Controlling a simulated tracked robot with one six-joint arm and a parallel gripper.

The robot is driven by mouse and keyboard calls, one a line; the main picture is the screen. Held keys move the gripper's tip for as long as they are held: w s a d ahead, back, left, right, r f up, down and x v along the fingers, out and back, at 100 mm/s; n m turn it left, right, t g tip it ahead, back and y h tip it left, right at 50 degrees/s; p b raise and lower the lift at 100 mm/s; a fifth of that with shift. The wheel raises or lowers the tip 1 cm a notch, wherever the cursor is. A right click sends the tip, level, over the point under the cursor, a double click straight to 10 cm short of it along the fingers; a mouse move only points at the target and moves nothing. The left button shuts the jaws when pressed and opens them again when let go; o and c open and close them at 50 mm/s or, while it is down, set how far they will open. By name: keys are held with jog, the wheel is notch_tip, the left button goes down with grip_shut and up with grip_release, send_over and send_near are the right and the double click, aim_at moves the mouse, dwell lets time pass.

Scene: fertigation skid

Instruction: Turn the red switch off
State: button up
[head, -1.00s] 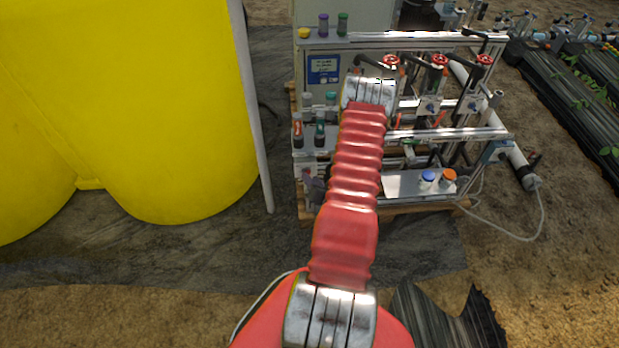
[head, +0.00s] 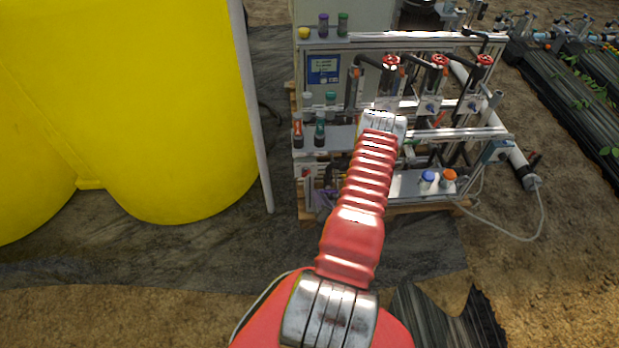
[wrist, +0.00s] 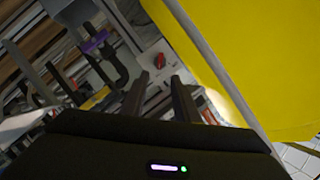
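The red switch (wrist: 158,60) shows in the wrist view as a small red knob on a pale panel, a little beyond my fingertips. In the head view a small red spot at the lower left of the skid (head: 306,173) looks like the same switch. My gripper (wrist: 160,80) is open and empty, its two dark fingers apart with the switch ahead of the gap. The fingers do not appear to touch it. In the head view my red arm reaches to the skid's front, and the gripper is mostly hidden there. Which way the switch is turned is too small to tell.
A large yellow tank (head: 180,120) stands at the left with a pale upright post (head: 255,120) beside it. The skid carries pipes, red valve wheels (head: 437,62) and several bottles. A purple part (wrist: 95,42) and dark pipes lie left of the switch in the wrist view.

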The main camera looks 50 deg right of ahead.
aim_at(306, 176)
jog(key=x, duration=1.3)
jog(key=shift+c, duration=0.5)
